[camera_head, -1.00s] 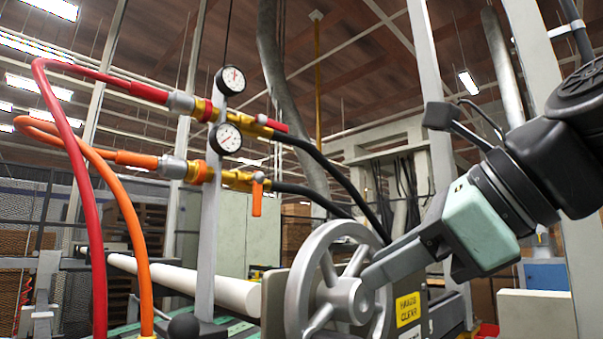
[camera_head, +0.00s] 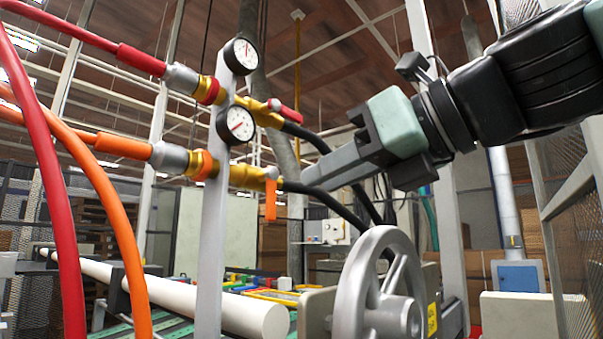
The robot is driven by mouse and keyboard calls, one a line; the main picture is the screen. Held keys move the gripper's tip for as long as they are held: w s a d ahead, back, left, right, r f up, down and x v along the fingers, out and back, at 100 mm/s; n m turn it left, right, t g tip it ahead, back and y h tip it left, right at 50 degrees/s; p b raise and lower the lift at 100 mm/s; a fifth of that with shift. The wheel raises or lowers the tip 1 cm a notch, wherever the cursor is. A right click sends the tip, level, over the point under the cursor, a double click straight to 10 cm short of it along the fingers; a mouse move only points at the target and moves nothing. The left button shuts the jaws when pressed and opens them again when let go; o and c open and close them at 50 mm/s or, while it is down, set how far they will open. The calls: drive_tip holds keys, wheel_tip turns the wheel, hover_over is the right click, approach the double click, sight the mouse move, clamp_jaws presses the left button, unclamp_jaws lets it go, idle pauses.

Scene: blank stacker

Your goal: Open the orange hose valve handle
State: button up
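The orange valve handle (camera_head: 271,200) hangs straight down from the brass valve (camera_head: 240,174) on the orange hose line, crosswise to the pipe. My gripper (camera_head: 306,180) comes in from the right, its fingers pointing left and slightly down. The fingertips are just right of the orange handle, near the black hose (camera_head: 325,200), with a small gap in the picture. I cannot tell the depth between them. The fingers overlap edge-on as one grey slab, so their opening is hidden. The orange hose (camera_head: 125,145) joins the valve from the left.
Above is the red hose (camera_head: 138,59) line with a red handle (camera_head: 285,111) lying nearly along its pipe. Two round gauges (camera_head: 240,57) sit on a grey post (camera_head: 212,240). A large grey handwheel (camera_head: 365,285) stands below my gripper. A white pipe (camera_head: 240,315) lies lower left.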

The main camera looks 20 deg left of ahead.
sight(273, 204)
drive_tip(key=shift+x, duration=4.25)
drive_tip(key=w+r+n+t+b, duration=0.1)
drive_tip(key=n+b, duration=0.1)
drive_tip(key=n, duration=0.3)
drive_tip(key=w+d+r+n+t+b, duration=0.1)
drive_tip(key=n+t+b, duration=0.1)
drive_tip(key=n, duration=0.3)
drive_tip(key=w+r+n+t+b, duration=0.1)
drive_tip(key=n+t+b, duration=0.1)
drive_tip(key=n, duration=0.3)
drive_tip(key=shift+d+r+n+y, duration=0.2)
drive_tip(key=shift+d+n+y, duration=0.1)
drive_tip(key=shift+n, duration=0.1)
drive_tip(key=b+v, duration=0.6)
drive_tip(key=v, duration=0.3)
drive_tip(key=shift+r+b, duration=0.25)
drive_tip(key=shift+b, duration=0.1)
